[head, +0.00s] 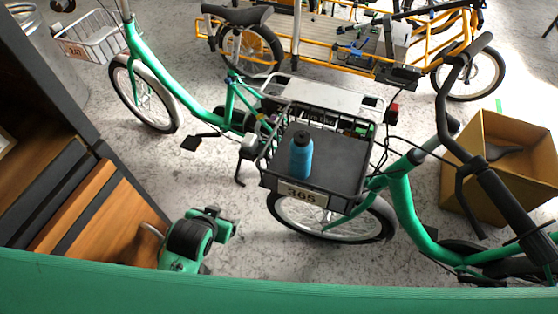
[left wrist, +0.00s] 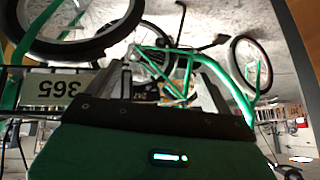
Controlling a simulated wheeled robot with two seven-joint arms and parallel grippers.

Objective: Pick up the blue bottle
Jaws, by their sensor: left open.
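The blue bottle (head: 301,158) with a dark cap stands upright on the dark base of the basket (head: 340,160) that carries the number plate 365, on a green bike. My left gripper (head: 223,221), green and black, is low over the floor at the lower left, apart from the basket and the bottle. It is open, with nothing seen between its fingers. In the left wrist view, its fingers (left wrist: 160,72) are spread, and the 365 plate (left wrist: 58,88) shows upside down at the left. I cannot make out the bottle there. My right gripper is not in view.
A second green bike (head: 150,85) stands behind the basket, and a yellow cargo bike (head: 340,62) at the back. An open cardboard box (head: 470,185) sits at the right. A wooden cabinet (head: 85,205) fills the left. Free floor lies between cabinet and basket.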

